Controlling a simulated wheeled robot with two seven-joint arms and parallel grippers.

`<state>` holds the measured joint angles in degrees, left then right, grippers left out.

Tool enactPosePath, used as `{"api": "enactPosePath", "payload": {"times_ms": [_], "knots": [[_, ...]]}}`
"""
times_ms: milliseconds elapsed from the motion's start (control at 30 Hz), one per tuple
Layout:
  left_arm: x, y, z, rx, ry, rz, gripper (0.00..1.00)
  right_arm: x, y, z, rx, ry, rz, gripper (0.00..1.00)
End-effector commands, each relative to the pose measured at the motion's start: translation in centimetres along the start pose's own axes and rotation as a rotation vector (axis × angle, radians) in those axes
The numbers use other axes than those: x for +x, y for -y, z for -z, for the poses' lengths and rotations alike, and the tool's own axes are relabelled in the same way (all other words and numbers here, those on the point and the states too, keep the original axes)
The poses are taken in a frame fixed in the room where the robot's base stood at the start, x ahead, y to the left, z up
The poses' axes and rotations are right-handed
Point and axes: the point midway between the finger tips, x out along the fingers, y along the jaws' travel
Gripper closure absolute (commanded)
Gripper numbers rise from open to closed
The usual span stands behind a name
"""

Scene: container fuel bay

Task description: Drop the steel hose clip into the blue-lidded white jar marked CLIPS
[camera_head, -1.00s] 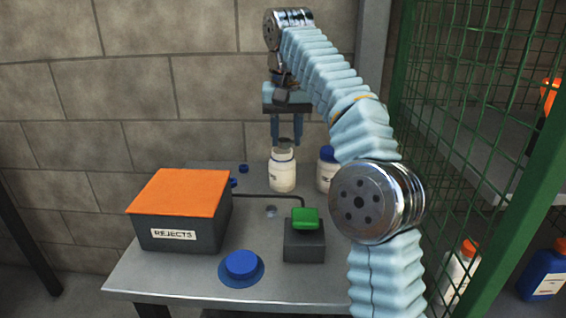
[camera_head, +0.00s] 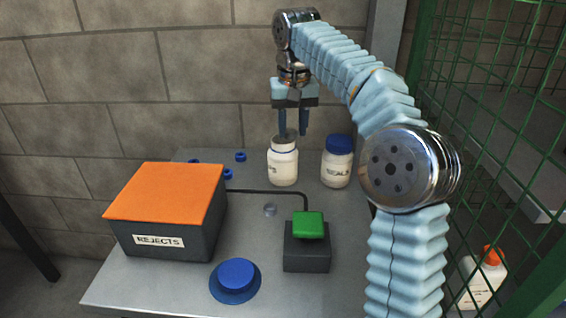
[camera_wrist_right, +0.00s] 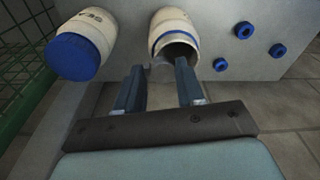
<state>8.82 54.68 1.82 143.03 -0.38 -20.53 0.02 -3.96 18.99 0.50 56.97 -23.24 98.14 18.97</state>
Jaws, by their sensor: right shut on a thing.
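The white CLIPS jar (camera_head: 284,166) stands upright and open at the back of the table, its label partly readable. Its dark mouth also shows in the wrist view (camera_wrist_right: 174,38). My right gripper (camera_head: 293,135) points down just above and behind the jar's mouth. Its fingers are apart with the small grey steel hose clip (camera_head: 291,136) between the tips, hard to make out. In the wrist view, the right gripper (camera_wrist_right: 160,68) reaches toward the jar. My left gripper is not in view.
A blue-lidded SEALS jar (camera_head: 337,166) stands close right of the open jar. Small blue rings (camera_head: 240,157) and a small grey ring (camera_head: 270,210) lie nearby. An orange-topped REJECTS box (camera_head: 170,220), green-topped block (camera_head: 308,224) and blue round piece (camera_head: 235,278) stand in front. Green mesh (camera_head: 480,110) borders the right.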

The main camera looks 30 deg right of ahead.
Motion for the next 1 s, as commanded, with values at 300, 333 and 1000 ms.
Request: {"api": "enactPosePath", "payload": {"times_ms": [300, 333, 1000], "knots": [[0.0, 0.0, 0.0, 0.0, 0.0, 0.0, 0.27, 0.4, 0.0, -0.1, 0.001, 0.0, 0.001, 0.95], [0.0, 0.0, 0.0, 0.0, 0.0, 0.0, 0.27, 0.4, 0.0, -0.1, 0.001, 0.0, 0.001, 0.61], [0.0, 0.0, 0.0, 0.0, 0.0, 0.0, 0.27, -1.2, 0.1, 0.3, 0.001, -0.002, 0.001, 0.32]]}}
